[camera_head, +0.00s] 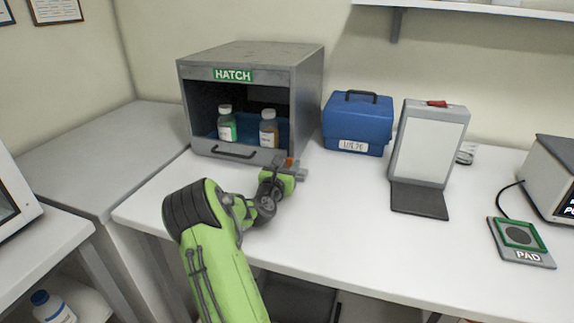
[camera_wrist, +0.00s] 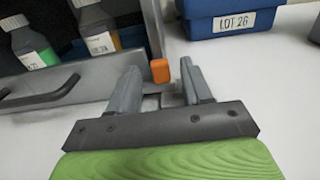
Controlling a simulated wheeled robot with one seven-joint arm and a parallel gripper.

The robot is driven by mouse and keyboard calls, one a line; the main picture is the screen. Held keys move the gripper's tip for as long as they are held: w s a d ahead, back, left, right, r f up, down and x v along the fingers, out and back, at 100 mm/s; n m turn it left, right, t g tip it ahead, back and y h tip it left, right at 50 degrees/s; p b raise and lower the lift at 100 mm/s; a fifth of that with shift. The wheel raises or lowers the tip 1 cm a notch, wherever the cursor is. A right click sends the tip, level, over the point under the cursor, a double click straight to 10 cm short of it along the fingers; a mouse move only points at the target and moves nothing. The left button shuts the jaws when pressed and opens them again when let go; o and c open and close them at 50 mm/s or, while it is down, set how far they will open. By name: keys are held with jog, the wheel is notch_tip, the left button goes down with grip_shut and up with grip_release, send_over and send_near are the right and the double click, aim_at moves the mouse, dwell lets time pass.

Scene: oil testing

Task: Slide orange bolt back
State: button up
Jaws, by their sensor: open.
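The orange bolt (camera_wrist: 160,71) is a small orange block at the right end of the hatch's lower front edge. In the head view the orange bolt (camera_head: 289,161) shows just beyond my gripper. My gripper (camera_wrist: 158,80) is open, with its two grey fingers apart and the bolt in the gap at or just beyond their tips. I cannot tell whether a finger touches it. In the head view my gripper (camera_head: 290,168) is low in front of the hatch's right corner. The grey hatch box (camera_head: 307,95) has an open front, with a lowered panel and handle (camera_head: 233,152).
Inside the hatch stand a green-labelled bottle (camera_head: 227,128) and an amber bottle (camera_head: 268,130). A blue case (camera_head: 357,125) stands close to the right of the hatch. A white board (camera_head: 428,145) and a pad (camera_head: 522,254) are farther right. The table front is clear.

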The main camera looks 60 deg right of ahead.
aim_at(300, 176)
jog(key=shift+d, duration=0.5)
grip_shut()
jog(key=s, duration=0.1)
jog(key=s+p, duration=0.1)
jog(key=s, duration=0.1)
jog(key=shift+s+d+r+p, duration=0.1)
jog(key=shift+d+p, duration=0.15)
jog(key=shift+p, duration=0.1)
jog(key=shift+s, duration=0.3)
